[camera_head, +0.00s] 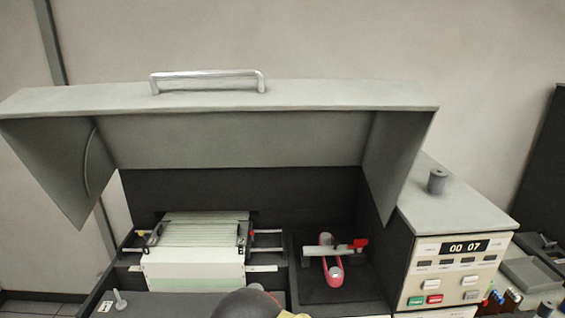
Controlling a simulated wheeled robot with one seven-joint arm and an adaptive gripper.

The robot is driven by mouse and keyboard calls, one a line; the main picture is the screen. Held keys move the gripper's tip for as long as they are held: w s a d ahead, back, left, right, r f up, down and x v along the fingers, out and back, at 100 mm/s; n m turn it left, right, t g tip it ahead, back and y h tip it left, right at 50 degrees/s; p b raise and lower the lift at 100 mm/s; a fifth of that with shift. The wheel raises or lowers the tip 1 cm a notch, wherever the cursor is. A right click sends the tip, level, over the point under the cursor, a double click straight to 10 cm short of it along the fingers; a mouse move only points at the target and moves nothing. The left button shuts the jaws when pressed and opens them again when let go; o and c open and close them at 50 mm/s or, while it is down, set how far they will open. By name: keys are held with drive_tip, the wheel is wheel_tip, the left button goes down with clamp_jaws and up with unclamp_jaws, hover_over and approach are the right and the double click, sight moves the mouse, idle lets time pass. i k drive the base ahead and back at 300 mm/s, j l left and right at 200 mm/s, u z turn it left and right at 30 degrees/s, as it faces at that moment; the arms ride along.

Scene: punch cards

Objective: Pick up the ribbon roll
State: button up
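A small dark grey spool (437,182), which looks like the ribbon roll, stands upright on the light grey top of the control cabinet (440,208) at the right. Nothing touches its sides. A dark rounded shape at the bottom middle appears to be part of my arm. My gripper's fingers do not show.
The machine's grey hood (240,140) is raised, with a metal handle (207,82) on top; its right side reaches near the cabinet. A card stack (195,268) sits in the left bay. Buttons and a "00 07" display (465,247) face forward. Small items stand at lower right.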

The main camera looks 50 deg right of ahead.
sight(437, 178)
drive_tip(key=z, duration=2.75)
drive_tip(key=u, duration=2.5)
drive_tip(key=z, duration=2.5)
drive_tip(key=i+l+u, duration=0.2)
drive_tip(key=l, duration=0.15)
drive_tip(key=l+u, duration=0.2)
drive_tip(key=l, duration=0.2)
